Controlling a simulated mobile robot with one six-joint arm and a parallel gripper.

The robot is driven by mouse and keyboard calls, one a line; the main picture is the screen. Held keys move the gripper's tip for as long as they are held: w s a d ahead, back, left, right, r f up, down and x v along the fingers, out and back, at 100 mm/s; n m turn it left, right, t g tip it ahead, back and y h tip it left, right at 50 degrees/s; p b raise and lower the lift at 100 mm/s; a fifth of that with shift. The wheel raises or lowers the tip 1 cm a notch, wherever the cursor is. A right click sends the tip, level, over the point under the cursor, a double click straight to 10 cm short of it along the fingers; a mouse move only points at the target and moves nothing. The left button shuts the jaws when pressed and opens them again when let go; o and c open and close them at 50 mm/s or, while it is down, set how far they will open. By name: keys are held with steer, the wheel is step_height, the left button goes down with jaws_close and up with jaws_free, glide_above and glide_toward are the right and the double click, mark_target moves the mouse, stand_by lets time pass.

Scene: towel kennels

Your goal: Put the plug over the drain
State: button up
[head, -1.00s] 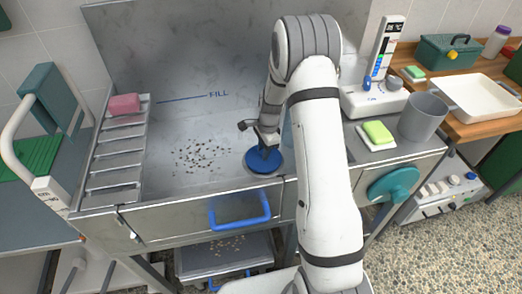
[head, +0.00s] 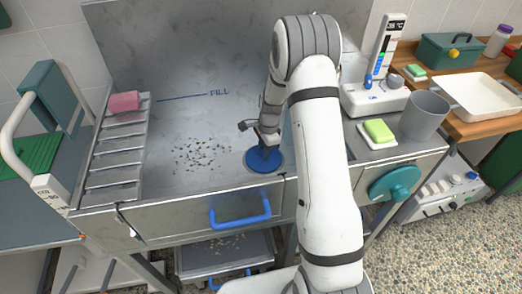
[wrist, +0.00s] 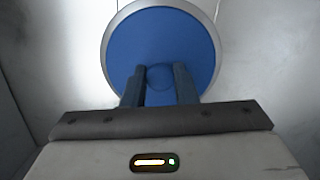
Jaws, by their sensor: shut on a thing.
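The blue round plug (head: 264,162) is at the right front of the steel basin. My gripper (head: 265,142) is above it, pointing down, with its fingers shut on the plug's upright grip. In the wrist view, the plug (wrist: 160,45) is a wide blue disc under my gripper (wrist: 160,80). A silver ring (wrist: 107,50), which looks like the drain's rim, shows around the disc. The plug covers whatever lies inside the ring. I cannot tell whether the plug rests in it or hovers just above.
Dark bits (head: 202,157) lie scattered on the basin floor, left of the plug. A slatted rack (head: 113,172) with a pink sponge (head: 124,101) stands at the left. A green sponge (head: 378,130) and grey cup (head: 424,116) sit on the right ledge. The basin's front wall is close to the plug.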

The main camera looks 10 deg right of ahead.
stand_by(0.3)
steer(key=o, duration=1.1)
steer(key=shift+r, duration=0.1)
steer(key=r, duration=0.5)
steer(key=d+r, duration=0.1)
steer(key=r, duration=0.1)
steer(key=shift+w+r, duration=0.1)
steer(key=shift+r, duration=0.2)
